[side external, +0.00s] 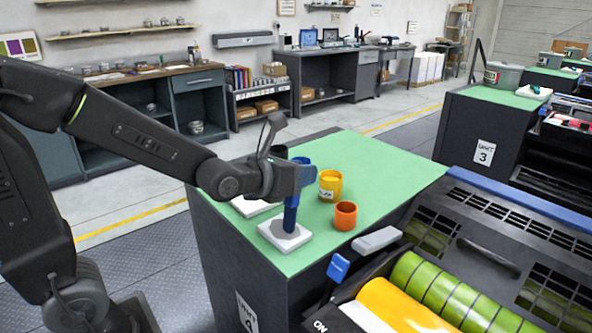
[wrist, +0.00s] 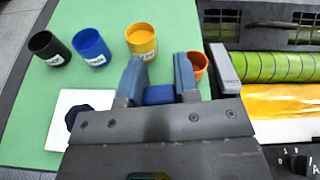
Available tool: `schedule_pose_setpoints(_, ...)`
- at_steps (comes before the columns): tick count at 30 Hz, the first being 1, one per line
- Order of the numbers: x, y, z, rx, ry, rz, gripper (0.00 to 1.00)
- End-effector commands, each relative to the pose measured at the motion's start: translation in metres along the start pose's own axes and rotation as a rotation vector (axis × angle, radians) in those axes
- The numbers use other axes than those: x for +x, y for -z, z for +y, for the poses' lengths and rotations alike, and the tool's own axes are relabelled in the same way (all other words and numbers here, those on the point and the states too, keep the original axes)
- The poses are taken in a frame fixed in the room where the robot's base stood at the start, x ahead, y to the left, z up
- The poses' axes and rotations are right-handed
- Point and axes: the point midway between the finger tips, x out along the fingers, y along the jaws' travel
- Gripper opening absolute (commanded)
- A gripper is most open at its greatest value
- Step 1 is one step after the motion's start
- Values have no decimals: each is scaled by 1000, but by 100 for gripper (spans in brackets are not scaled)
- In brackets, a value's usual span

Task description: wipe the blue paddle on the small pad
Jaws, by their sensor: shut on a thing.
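My gripper (side external: 292,182) is shut on the blue paddle (side external: 291,215), which points steeply down. The paddle's lower end is at a white pad (side external: 300,240) near the bench's front edge. It looks to be touching the pad, with a dark patch around its foot. In the wrist view, a blue piece of the paddle (wrist: 158,95) shows between the fingers, and the gripper body hides its lower end. A second white pad (side external: 243,207) is partly hidden behind my arm. A white pad with a dark blob (wrist: 55,135) shows in the wrist view; I cannot tell which one.
Black (wrist: 48,50), blue (wrist: 92,46), yellow (side external: 330,185) and orange (side external: 345,216) pots stand on the green bench top (side external: 385,165), behind and beside my gripper. A press with green and yellow rollers (side external: 410,285) is at the right. The bench's far right is clear.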

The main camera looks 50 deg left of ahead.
Motion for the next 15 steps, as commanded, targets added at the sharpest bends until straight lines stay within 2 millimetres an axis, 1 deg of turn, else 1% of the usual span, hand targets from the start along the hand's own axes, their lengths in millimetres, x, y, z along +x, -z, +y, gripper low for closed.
schedule_pose_setpoints(2, 0, 0, 0, 0, 0, -1, 5)
schedule_pose_setpoints(9, 0, -1, 14, 0, -2, -1, 5)
schedule_pose_setpoints(15, 0, -1, 20, 0, -2, -1, 5)
